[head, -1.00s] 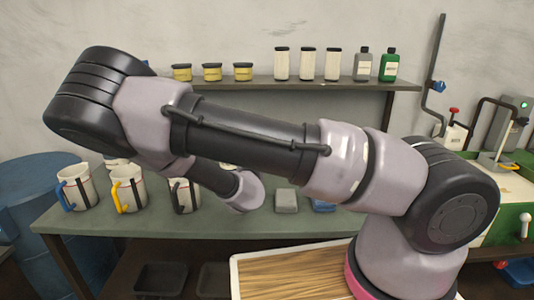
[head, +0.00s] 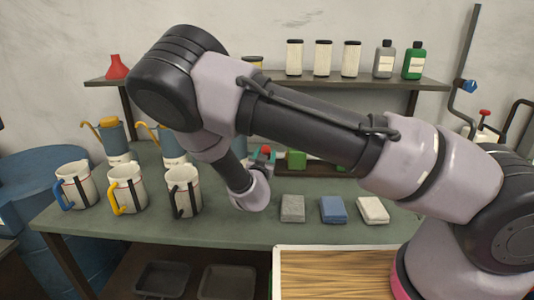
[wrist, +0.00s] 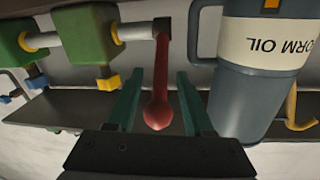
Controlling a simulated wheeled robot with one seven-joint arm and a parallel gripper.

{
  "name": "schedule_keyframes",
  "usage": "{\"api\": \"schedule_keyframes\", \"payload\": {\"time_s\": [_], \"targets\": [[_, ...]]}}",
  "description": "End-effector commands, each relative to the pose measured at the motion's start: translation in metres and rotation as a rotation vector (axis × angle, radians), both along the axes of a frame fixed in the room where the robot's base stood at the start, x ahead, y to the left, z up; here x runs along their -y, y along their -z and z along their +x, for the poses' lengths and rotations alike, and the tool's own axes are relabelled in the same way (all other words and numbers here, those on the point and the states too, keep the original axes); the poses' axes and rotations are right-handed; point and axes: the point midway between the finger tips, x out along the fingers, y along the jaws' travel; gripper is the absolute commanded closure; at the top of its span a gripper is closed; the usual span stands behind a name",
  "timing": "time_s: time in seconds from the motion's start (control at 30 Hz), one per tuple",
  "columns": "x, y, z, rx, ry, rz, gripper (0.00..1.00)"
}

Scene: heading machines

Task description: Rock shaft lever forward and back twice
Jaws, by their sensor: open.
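In the wrist view a red lever (wrist: 160,95) with a rounded knob hangs from a dark collar at the end of a pale shaft (wrist: 140,30). My gripper (wrist: 158,78) is open, with one green finger on each side of the lever and gaps showing between. A green block (wrist: 91,30) carries the shaft. In the head view the lever's red knob (head: 266,150) shows small beside a green block (head: 296,158) at the back of the bench.
A blue-grey can labelled FORM OIL (wrist: 250,70) stands close right of my gripper in the wrist view. In the head view, mugs (head: 127,190) stand on the bench left.

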Motion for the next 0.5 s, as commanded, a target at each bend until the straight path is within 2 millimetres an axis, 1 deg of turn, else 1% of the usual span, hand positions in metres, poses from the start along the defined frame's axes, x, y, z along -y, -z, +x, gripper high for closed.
{"api": "schedule_keyframes", "payload": {"time_s": [0.03,0.13,0.43,0.47,0.5], "targets": [[0.0013,0.0001,0.0051,0.000,0.001,0.000,0.48],[0.0018,-0.0001,0.0108,0.000,0.000,0.000,0.48],[0.0021,-0.0002,0.0127,0.000,-0.001,0.000,0.48],[0.0021,-0.0002,0.0126,0.000,-0.001,0.000,0.59],[0.0021,-0.0002,0.0126,0.000,-0.001,0.000,0.75]]}}
